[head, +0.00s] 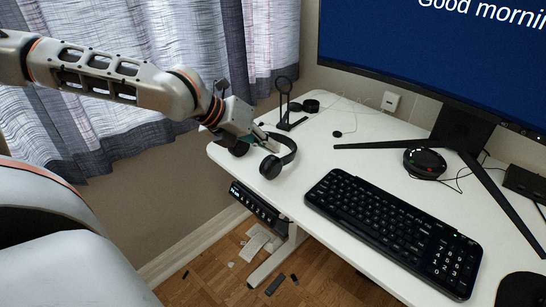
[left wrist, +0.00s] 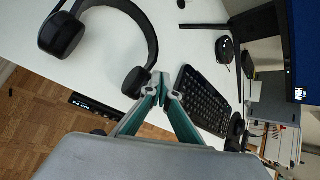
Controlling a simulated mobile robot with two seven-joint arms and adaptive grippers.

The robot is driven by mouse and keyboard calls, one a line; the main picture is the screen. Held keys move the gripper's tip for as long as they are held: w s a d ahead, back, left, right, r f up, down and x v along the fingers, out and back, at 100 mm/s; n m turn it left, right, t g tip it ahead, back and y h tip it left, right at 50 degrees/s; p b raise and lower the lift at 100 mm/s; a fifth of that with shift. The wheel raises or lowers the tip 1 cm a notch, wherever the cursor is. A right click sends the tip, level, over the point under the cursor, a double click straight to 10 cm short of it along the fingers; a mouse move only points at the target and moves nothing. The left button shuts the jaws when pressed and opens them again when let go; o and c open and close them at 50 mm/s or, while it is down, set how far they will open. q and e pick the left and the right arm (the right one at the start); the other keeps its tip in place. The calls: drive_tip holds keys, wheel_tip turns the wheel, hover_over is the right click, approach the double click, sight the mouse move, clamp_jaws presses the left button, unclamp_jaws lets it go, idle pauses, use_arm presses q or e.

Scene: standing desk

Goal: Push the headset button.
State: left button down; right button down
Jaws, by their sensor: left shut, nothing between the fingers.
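A black headset (head: 283,155) lies on the white desk near its left corner, beside a black stand. In the left wrist view the headset (left wrist: 148,30) shows its band and both ear cups. My left gripper (head: 270,144) is shut and empty, over the headset. In the left wrist view its closed fingertips (left wrist: 170,78) are beside the nearer ear cup (left wrist: 136,82); I cannot tell whether they touch it. The headset button is too small to make out. My right gripper is not in view.
A black keyboard (head: 395,230) lies to the right of the headset. A headset stand (head: 285,105) stands behind it. A monitor (head: 440,50) and a round black device (head: 425,162) are farther back. The desk's left edge is close to the headset.

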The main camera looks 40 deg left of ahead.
use_arm(q)
drive_tip(key=shift+f, duration=0.15)
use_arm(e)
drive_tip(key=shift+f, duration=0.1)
use_arm(q)
drive_tip(key=shift+f, duration=0.35)
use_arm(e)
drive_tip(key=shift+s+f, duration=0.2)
use_arm(q)
drive_tip(key=shift+f, duration=0.2)
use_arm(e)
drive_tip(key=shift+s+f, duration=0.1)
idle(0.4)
use_arm(q)
drive_tip(key=shift+r, duration=0.75)
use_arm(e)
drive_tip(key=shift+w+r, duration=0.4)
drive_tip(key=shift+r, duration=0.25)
